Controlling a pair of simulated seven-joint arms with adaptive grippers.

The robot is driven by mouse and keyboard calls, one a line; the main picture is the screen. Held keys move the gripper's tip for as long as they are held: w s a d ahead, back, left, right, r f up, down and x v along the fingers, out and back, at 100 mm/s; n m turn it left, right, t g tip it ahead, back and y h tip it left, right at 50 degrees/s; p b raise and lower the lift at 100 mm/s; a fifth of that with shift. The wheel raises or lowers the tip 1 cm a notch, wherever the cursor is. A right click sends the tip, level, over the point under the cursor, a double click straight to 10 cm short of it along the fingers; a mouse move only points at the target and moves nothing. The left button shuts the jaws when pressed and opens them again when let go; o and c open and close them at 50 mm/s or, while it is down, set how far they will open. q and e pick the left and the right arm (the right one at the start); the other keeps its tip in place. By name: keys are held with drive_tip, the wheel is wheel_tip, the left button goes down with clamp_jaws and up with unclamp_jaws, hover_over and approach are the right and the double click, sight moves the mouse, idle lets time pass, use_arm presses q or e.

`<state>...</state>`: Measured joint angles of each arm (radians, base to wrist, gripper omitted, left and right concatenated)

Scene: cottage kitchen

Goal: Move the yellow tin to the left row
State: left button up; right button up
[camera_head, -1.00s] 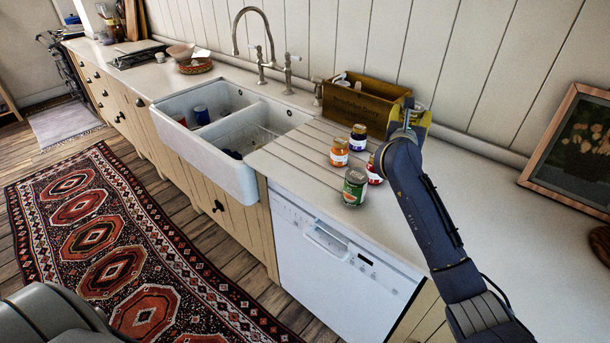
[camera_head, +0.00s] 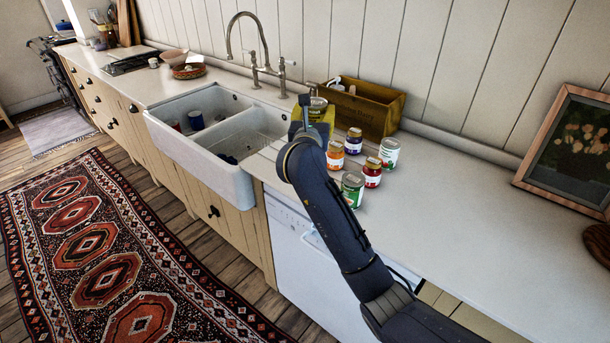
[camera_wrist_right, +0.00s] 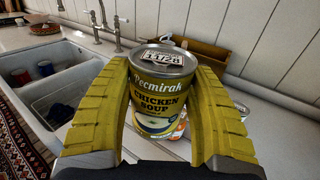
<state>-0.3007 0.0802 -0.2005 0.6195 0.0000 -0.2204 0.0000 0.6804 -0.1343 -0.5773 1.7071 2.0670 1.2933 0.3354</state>
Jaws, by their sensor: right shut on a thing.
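The yellow tin (camera_wrist_right: 160,95), labelled chicken soup, stands upright between the yellow fingers of my right gripper (camera_wrist_right: 162,72). In the head view, my right gripper (camera_head: 313,116) is left of the jars, near the sink's right end, with the tin's top (camera_head: 317,103) showing behind it. The tin's base is hidden, so I cannot tell if it touches the counter. To its right stand an orange jar (camera_head: 335,157), a dark-lidded jar (camera_head: 354,142), a red jar (camera_head: 372,174), a green can (camera_head: 352,190) and a white-green can (camera_head: 390,151). My left gripper is out of view.
A wooden crate (camera_head: 376,117) stands against the wall behind the jars. The white double sink (camera_head: 213,160) and its tall tap (camera_head: 264,50) lie to the left. The counter (camera_head: 470,200) is clear on the right, up to a framed picture (camera_head: 570,140).

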wheel_tip(320, 180, down, 18)
drive_tip(key=shift+f, duration=0.15)
idle(0.6)
drive_tip(key=shift+f, duration=0.1)
drive_tip(key=o, duration=1.5)
drive_tip(key=shift+c, duration=0.2)
drive_tip(key=shift+s, duration=0.15)
drive_tip(key=s+a, duration=0.1)
drive_tip(key=s, duration=1)
drive_tip(key=shift+s, duration=0.3)
